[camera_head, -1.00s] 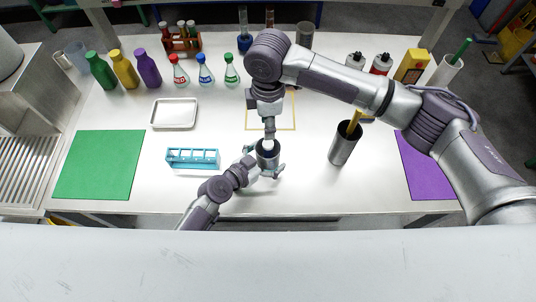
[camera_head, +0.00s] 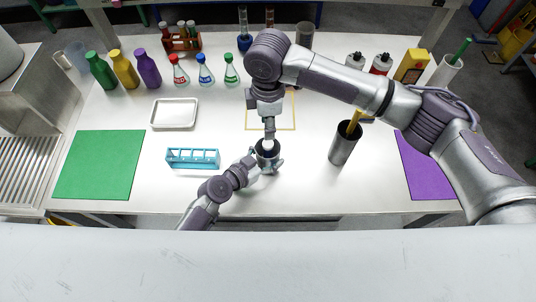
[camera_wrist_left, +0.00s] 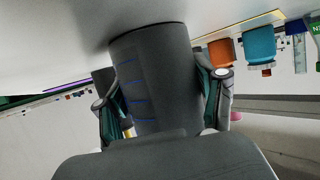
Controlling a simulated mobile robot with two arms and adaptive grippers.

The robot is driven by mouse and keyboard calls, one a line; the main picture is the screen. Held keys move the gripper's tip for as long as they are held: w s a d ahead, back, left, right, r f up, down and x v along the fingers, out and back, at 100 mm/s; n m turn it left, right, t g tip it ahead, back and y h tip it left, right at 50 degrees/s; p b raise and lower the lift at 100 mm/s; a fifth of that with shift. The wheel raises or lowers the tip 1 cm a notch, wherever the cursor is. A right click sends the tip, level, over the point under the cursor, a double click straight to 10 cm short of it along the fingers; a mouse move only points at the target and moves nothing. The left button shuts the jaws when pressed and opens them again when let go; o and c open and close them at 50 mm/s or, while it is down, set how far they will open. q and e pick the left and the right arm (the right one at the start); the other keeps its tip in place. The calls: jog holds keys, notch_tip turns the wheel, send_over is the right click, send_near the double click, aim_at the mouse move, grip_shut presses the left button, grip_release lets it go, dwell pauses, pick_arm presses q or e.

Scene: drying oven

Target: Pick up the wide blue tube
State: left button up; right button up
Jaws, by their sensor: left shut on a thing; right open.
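A wide dark cylinder with blue marks, which I take for the wide blue tube (camera_wrist_left: 155,75), fills the middle of the left wrist view. In the head view its dark round mouth (camera_head: 267,153) shows near the front of the table. My left gripper (camera_head: 266,164) is shut around it, with one finger on each side in the left wrist view (camera_wrist_left: 166,98). Whether the tube touches the table is hard to tell. My right gripper (camera_head: 268,141) is open and hangs just above or behind the tube's mouth; its fingers show poorly.
A blue rack (camera_head: 193,159) stands left of my left gripper. A metal cup (camera_head: 343,150) holding a yellow thing stands to the right. A white tray (camera_head: 174,114), several bottles and flasks lie farther back.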

jog(key=shift+o, duration=1.9)
jog(key=shift+r, duration=0.35)
notch_tip(320, 180, up, 2)
jog(key=m, duration=0.1)
send_over(268, 143)
jog(key=shift+m, duration=0.3)
jog(key=f, duration=0.5)
jog(key=shift+s+d, duration=0.1)
jog(key=shift+s, duration=0.1)
jog(key=shift+w+f, duration=0.2)
jog(key=shift+f, duration=2.95)
